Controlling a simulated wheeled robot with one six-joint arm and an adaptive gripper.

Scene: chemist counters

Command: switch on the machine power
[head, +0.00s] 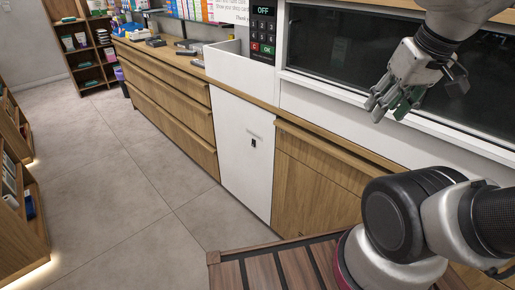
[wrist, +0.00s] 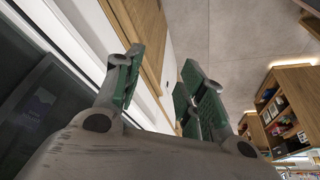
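The machine's dark control panel (head: 263,34) is at the top centre of the head view. A small black switch-like fitting (head: 253,143) sits on the white front panel (head: 245,165) below. My gripper (head: 388,108) is to the right of the keypad, in front of the dark window, pointing down and left. In the wrist view my gripper (wrist: 163,80) has its green-padded fingers apart, with nothing between them. The control panel is not visible in the wrist view.
A wooden counter with drawers (head: 170,92) runs along the back left. A dark window (head: 350,50) with a white sill is behind my gripper. Shelves stand at the far left (head: 85,45) and left edge (head: 22,195). The grey floor (head: 110,180) between is clear.

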